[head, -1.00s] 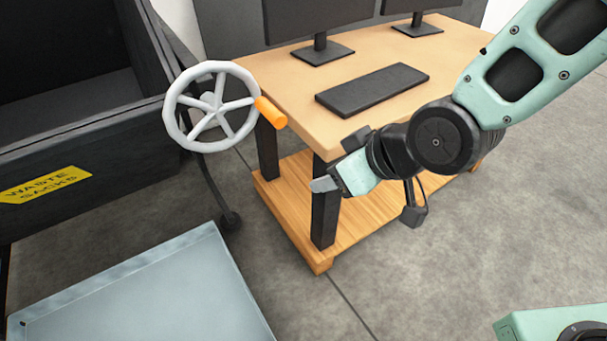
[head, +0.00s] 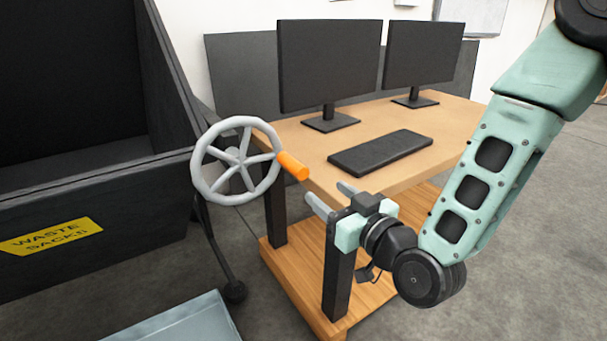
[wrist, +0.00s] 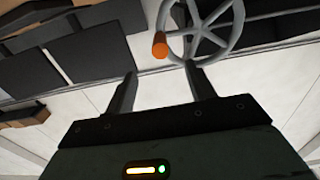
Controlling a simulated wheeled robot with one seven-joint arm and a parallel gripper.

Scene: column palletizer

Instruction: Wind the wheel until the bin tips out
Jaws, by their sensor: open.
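The grey spoked wheel (head: 235,160) stands upright at the right side of the bin, with an orange handle (head: 293,166) sticking out on its right. In the wrist view the wheel (wrist: 222,45) and its orange handle (wrist: 159,46) are ahead of the fingers, near the top. The black bin (head: 100,180) has a yellow "WASTE SACKS" label and looks level. My gripper (head: 331,198) is open and empty, a little right of and below the handle, apart from it. Its two fingers (wrist: 162,88) point toward the wheel, with nothing between them.
A wooden desk (head: 440,112) with two monitors and a black keyboard (head: 380,152) stands right behind my gripper, close to the arm. A pale metal tray (head: 185,322) lies on the floor in front of the bin. Grey floor is clear at the right.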

